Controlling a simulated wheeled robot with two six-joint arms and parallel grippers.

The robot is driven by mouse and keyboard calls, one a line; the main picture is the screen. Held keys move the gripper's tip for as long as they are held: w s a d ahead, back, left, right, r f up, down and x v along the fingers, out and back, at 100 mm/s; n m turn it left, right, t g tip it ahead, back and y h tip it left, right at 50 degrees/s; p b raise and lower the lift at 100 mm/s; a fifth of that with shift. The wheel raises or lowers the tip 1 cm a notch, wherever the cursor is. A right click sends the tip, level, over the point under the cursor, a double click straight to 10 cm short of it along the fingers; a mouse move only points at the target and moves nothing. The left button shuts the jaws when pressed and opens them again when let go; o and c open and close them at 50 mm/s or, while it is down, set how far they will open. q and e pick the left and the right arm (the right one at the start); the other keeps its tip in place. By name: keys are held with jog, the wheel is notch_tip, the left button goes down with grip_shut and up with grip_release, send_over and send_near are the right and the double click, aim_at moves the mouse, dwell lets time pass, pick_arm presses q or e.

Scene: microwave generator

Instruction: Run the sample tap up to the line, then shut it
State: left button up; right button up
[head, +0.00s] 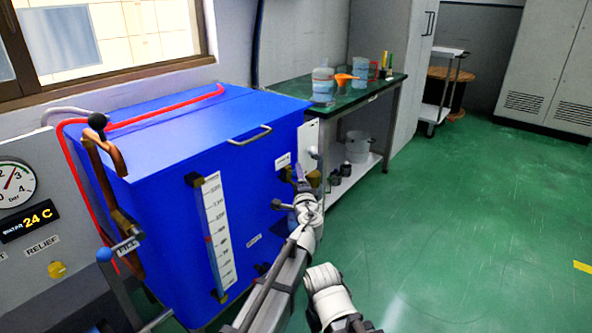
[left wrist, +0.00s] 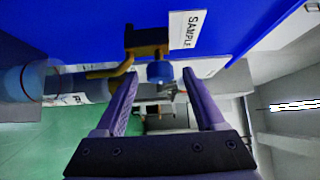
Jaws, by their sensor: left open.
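The sample tap (left wrist: 147,40) is a brass fitting on the blue tank, beside a white SAMPLE label (left wrist: 187,30). It has a blue knob (left wrist: 160,72) and a curved brass spout (left wrist: 110,73). In the head view the tap (head: 284,173) is small on the tank's right part, partly hidden by my gripper. A clear, bluish cylinder (left wrist: 62,84) lies off the spout's end in the wrist view. Its fill level and line cannot be made out. My left gripper (left wrist: 160,84), also in the head view (head: 300,180), is open with the knob between or just beyond its fingertips; contact is unclear.
The blue tank (head: 190,130) has a white level scale (head: 218,230) and a handle on its lid. A gauge panel (head: 25,225) stands left. A green-topped bench (head: 345,108) behind holds containers and an orange funnel (head: 346,78). The green floor at right is clear.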

pick_arm(q)
jog(key=w, duration=0.4)
jog(key=w+a, duration=0.1)
jog(key=shift+w, duration=0.4)
grip_shut()
